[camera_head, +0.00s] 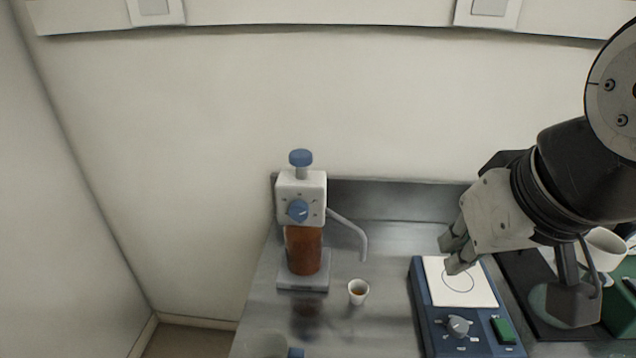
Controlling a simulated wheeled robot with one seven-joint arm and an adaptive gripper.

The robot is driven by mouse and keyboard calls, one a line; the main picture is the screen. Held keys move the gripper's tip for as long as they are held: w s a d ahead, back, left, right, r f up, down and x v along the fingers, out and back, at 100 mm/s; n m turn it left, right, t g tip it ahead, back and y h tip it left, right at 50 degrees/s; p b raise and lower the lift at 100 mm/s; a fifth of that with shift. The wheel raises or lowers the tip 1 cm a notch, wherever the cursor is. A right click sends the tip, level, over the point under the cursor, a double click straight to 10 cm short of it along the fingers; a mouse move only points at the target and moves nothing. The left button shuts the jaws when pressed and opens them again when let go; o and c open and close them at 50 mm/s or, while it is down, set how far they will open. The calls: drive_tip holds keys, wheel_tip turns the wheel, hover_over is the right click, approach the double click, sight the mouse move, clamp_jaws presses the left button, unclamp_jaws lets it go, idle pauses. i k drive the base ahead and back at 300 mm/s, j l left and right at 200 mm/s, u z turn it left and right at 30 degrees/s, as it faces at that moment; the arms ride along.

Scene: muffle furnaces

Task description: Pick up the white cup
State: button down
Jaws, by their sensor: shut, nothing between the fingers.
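A small white cup (358,291) stands upright on the grey metal bench, with something brown inside it. It is just below the spout of a bottle-top dispenser (301,205). A larger white vessel (606,247) shows at the far right, partly hidden by my arm. My gripper (451,256) comes in from the right and points down and left. Its fingers are shut and empty over the white plate of a blue hotplate device (470,325), to the right of the small cup and apart from it.
The bench (385,323) between the small cup and the blue device is clear. A wall rises behind.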

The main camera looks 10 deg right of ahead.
sight(358, 289)
drive_tip(key=j+u, duration=0.7)
drive_tip(key=j, duration=0.2)
